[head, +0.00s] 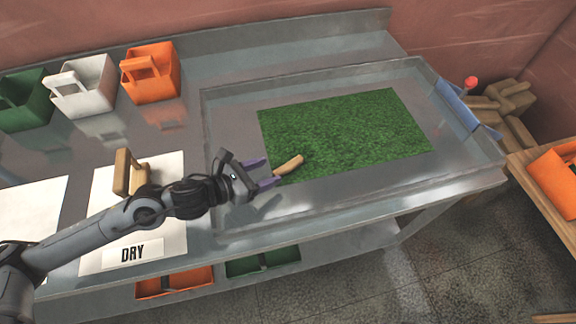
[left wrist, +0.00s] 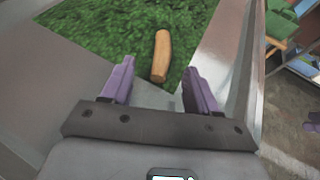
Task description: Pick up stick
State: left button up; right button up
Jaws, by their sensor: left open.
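A short tan wooden stick (head: 289,165) lies at the front left edge of a green grass mat (head: 345,130). In the left wrist view the stick (left wrist: 161,56) lies lengthwise on the grass, ahead of my fingertips and roughly centred between them. My left gripper (head: 267,171) has purple fingers and is open and empty, just left of the stick and apart from it. The purple fingers also show in the left wrist view (left wrist: 158,82).
The mat lies in a shallow clear-walled metal tray (head: 235,205). A wooden block (head: 130,172) stands on a white sheet marked DRY (head: 165,235). An orange bin (head: 150,72), a white bin (head: 83,88) and a green bin (head: 22,100) stand at the back left.

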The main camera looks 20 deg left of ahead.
aim_at(283, 167)
pick_arm(q)
jog(key=shift+x, duration=3.35)
jog(key=shift+s+d, duration=0.1)
jog(key=shift+d, duration=0.1)
jog(key=shift+c, duration=0.2)
jog(key=c, duration=1)
